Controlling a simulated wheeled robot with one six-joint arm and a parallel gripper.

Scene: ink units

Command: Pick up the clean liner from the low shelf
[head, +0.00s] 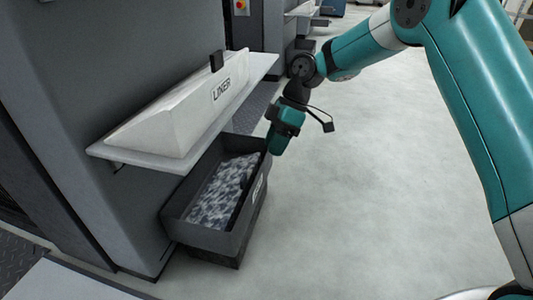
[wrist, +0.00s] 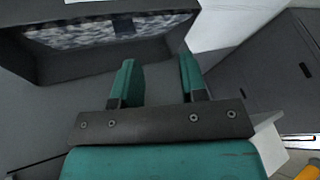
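A long white wedge-shaped liner (head: 185,105), marked LINER, lies on a pale shelf (head: 145,158) fixed to a grey machine. A small dark tab (head: 216,62) stands up at its far end. My gripper (head: 276,142) is right of the shelf and lower, beside the far end of a dark bin, apart from the liner. In the wrist view my gripper (wrist: 160,80) has its two teal fingers apart with nothing between them. I cannot make out the liner in the wrist view.
The dark bin (head: 244,222), holding speckled grey-blue material (head: 222,190), stands below the shelf; it also shows in the wrist view (wrist: 50,62). The grey machine (head: 75,60) rises behind the shelf. Open pale floor (head: 370,190) lies to the right.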

